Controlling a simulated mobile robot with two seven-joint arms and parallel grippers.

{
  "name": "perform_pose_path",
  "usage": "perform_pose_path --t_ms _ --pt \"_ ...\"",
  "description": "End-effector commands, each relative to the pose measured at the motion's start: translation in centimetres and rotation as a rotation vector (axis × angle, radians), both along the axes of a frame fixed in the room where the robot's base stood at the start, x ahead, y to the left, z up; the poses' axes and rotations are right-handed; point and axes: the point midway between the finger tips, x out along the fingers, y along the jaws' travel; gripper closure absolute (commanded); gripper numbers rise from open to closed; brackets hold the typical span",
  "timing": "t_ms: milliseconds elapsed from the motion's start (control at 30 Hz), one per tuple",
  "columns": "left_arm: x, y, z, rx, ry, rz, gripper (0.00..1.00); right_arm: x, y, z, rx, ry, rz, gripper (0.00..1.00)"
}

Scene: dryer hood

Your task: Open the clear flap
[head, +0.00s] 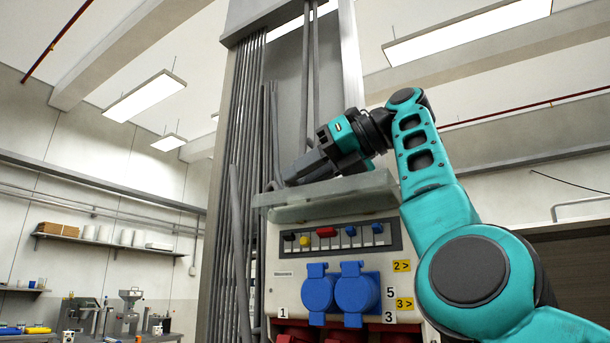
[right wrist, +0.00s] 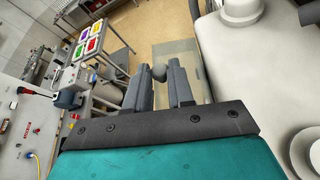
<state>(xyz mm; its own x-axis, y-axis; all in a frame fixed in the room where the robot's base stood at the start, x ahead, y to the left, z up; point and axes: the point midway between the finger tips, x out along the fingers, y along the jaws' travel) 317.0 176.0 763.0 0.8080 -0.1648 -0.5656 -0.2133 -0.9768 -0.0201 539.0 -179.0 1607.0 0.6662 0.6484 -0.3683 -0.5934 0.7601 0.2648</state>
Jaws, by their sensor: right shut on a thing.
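My right gripper (head: 292,176) comes in from the right, at the flap's upper left. The exact contact is partly hidden. My left gripper is out of view.
Two blue socket covers (head: 337,290) sit below the switches. Grey vertical pipes (head: 245,150) run close to the left of the box. A workbench with machines (head: 128,310) stands far left. Open floor (right wrist: 120,50) shows in the wrist view.

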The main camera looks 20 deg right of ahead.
Motion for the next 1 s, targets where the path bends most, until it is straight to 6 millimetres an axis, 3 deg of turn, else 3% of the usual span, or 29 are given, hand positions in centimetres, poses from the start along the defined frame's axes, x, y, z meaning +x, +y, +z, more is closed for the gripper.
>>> perform_pose_path --t_ms 167,200,300,667,1000 --pt "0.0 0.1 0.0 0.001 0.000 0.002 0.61 0.0 -0.1 0.0 0.001 -0.001 -0.003 1.00" --pt "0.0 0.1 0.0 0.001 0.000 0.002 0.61 0.0 -0.1 0.0 0.001 -0.001 -0.003 0.77" --pt "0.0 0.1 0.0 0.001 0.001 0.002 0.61 0.0 -0.1 0.0 0.000 -0.001 -0.002 0.68" --pt "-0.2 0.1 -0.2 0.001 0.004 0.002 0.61 -0.6 -0.6 0.4 0.000 -0.001 -0.001 0.68" --pt "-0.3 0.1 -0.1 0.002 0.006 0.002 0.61 -5.3 -5.2 3.0 0.002 -0.002 -0.003 0.68"
